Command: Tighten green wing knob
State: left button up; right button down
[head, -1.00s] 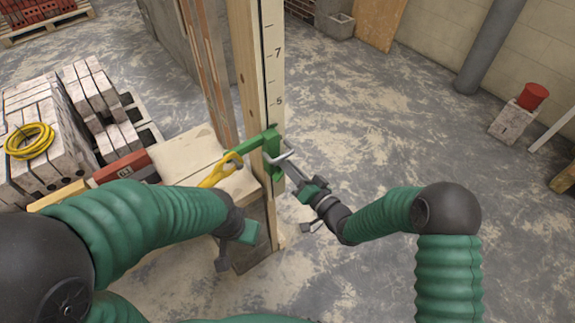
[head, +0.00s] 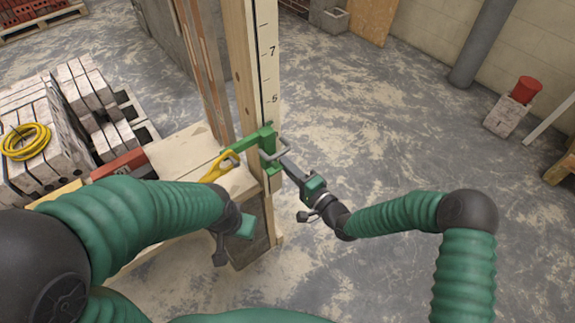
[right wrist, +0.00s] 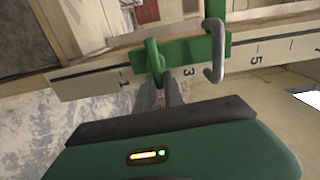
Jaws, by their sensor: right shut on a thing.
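A green bracket (head: 266,143) is fixed around a wooden post (head: 243,60) marked with a number scale. In the right wrist view, the bracket (right wrist: 190,51) carries a small green wing knob (right wrist: 154,58) and a grey metal hook (right wrist: 214,48). My right gripper (head: 283,160) reaches the bracket from the right. In the right wrist view its fingertips (right wrist: 168,80) are shut on the wing knob, partly covering its lower end. My left gripper (head: 234,238) hangs empty-looking in front of the post, away from the bracket; its finger opening is unclear.
Stacked blocks (head: 40,150) with a coiled yellow hose (head: 26,141) stand further left. A block with a red pot (head: 525,90) is at far right.

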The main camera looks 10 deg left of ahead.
jog(key=shift+w+d+f+m, duration=0.1)
jog(key=shift+m, duration=0.2)
jog(key=c, duration=1.5)
grip_release()
jog(key=shift+o, duration=0.2)
jog(key=p+v, duration=0.1)
jog(key=v, duration=1.6)
jog(key=shift+f, duration=0.15)
